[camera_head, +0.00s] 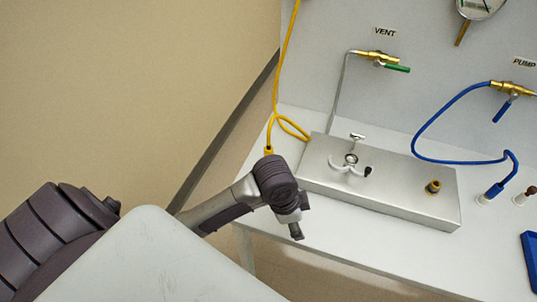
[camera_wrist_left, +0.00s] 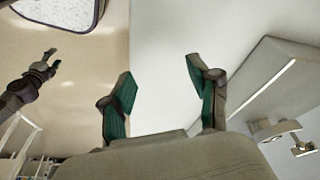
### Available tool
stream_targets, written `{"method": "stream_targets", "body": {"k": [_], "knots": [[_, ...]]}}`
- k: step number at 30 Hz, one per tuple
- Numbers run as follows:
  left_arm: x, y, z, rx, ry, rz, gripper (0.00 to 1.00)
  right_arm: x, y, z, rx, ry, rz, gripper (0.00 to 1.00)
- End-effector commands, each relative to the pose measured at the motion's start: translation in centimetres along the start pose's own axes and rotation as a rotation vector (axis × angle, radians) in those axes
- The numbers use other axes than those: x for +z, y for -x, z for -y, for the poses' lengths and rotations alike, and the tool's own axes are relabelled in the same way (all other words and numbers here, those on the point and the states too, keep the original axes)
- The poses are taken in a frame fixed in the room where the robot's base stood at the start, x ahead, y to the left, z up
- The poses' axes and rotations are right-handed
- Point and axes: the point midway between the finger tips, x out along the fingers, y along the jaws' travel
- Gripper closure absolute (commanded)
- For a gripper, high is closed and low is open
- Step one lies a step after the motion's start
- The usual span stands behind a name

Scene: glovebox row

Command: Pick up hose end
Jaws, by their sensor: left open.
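A blue hose (camera_head: 418,137) runs from the pump valve down to a blue hose end (camera_head: 493,191), which stands upright on a white holder on the bench. A yellow hose (camera_head: 287,50) hangs at the left and its yellow end fitting (camera_head: 268,151) shows just behind my left wrist. My left gripper (camera_head: 297,230) is over the bench's front left edge, in front of the metal box. In the wrist view my left gripper (camera_wrist_left: 163,90) is open, with nothing between its green-padded fingers. My right gripper (camera_wrist_left: 52,60) shows small at the left there; its opening is unclear.
The metal box (camera_head: 400,200) carries a clamp (camera_head: 350,160) and a brass port (camera_head: 433,187). A brown-topped peg (camera_head: 525,195) and a blue tray (camera_head: 530,262) are at the right. The white bench (camera_head: 480,250) is clear in front of the box.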

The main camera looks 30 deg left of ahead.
Motion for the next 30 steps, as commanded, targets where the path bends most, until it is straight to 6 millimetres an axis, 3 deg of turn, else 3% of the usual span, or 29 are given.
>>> {"method": "stream_targets", "body": {"k": [5,9,13,17,20,30], "knots": [[-1.6,2.9,8.1,0.007,-0.215,0.126,0.39,-0.1,0.0,0.1,-0.001,0.001,-0.001,0.47],[-1.3,7.6,14.8,0.029,-0.292,0.224,0.39,-0.1,0.0,0.1,-0.002,0.001,-0.001,0.47],[-0.7,12.0,18.9,0.052,-0.301,0.264,0.39,-0.2,0.0,0.2,-0.003,0.001,-0.003,0.47],[-0.2,14.8,21.0,0.068,-0.298,0.273,0.39,-0.2,0.0,0.4,-0.005,0.0,-0.004,0.47],[0.1,15.1,21.5,0.076,-0.295,0.276,0.39,-0.3,0.1,0.5,-0.006,0.0,-0.004,0.47],[1.8,9.3,21.2,0.079,-0.296,0.276,0.39,-0.4,1.1,0.4,-0.005,0.0,-0.004,0.47]]}}
